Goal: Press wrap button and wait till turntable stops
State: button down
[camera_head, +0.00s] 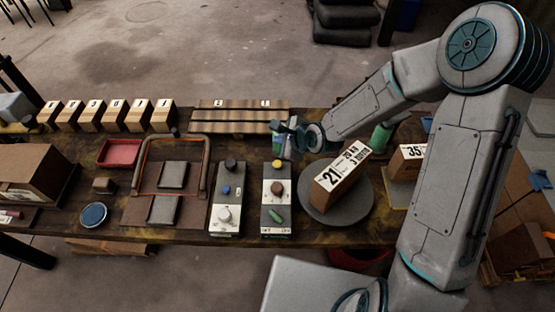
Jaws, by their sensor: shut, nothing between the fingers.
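A control box (276,230) stands on the table. It carries a yellow button (277,164), a brown knob (277,188) and a green control (277,214); its labels are too small to read, so I cannot tell which is the wrap button. The round grey turntable (334,213) is right of it and bears a tilted-looking brown carton (341,180) marked 21. One frame does not show whether the turntable is turning. My gripper (280,145) is shut and empty, just beyond the yellow button. I cannot tell whether it touches the box.
A second control box (226,222) with a dark, a blue and a white control stands close on the left. A carton (412,152) marked 35 and a green object (381,137) are right of the turntable. Numbered wooden blocks (112,117) line the table's far edge.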

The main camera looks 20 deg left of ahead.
aim_at(280, 166)
jog(key=shift+f, duration=0.1)
dwell(0.3)
notch_tip(280, 166, down, 9)
jog(key=b, duration=0.8)
dwell(1.7)
jog(key=shift+f, duration=0.25)
jog(key=shift+f+b, duration=0.6)
dwell(1.0)
jog(key=shift+r, duration=0.15)
jog(key=shift+r+p, duration=0.9)
jog(key=shift+r, duration=0.1)
